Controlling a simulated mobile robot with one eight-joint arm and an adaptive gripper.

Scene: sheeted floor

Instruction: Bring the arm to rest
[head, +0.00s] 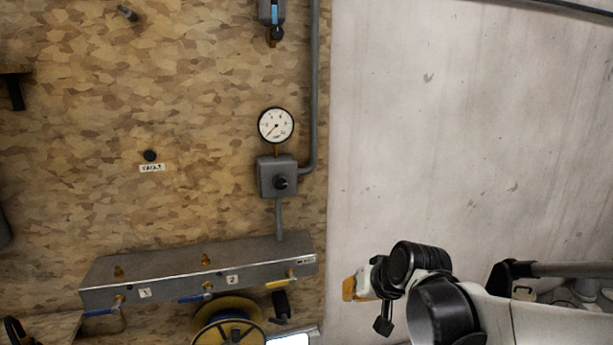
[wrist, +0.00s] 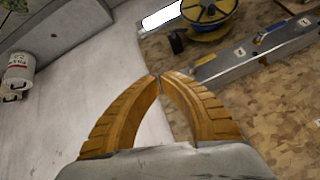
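My gripper (head: 349,288) shows at the lower middle of the head view, at the end of my white and black arm.
The wooden board (head: 200,120) carries a pressure gauge (head: 276,125), a grey box with a knob (head: 278,176) and a metal manifold (head: 185,272) with several valves. A yellow reel (head: 228,306) is below. A white canister (wrist: 19,70) stands left in the wrist view.

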